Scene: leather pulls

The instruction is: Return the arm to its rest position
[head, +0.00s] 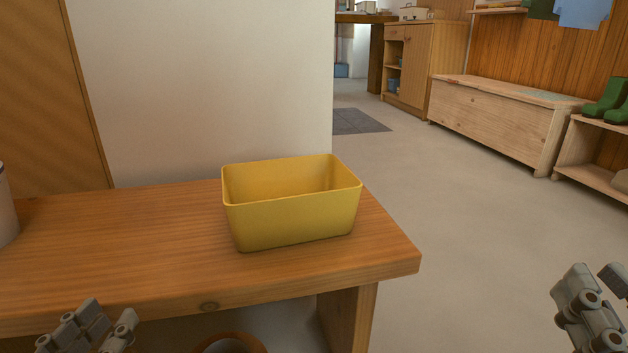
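My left gripper (111,316) is at the bottom left, in front of the wooden bench's front edge. Its two fingers stand apart with nothing seen between them; the lower part is cut off by the frame. My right gripper (597,275) is at the bottom right, over the floor and clear of the bench. Its fingers are apart and it looks empty; its right side is cut off. Both grippers are away from the yellow bin (296,217), which stands upright on the bench. The bin's visible inside looks empty, but its floor is hidden.
The wooden bench (120,240) has its right end and leg near the middle. A pale container (5,212) is cut off at the left. A brown round rim (229,340) shows below the bench. The grey floor (470,240) is free at right, before a wooden chest (495,118).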

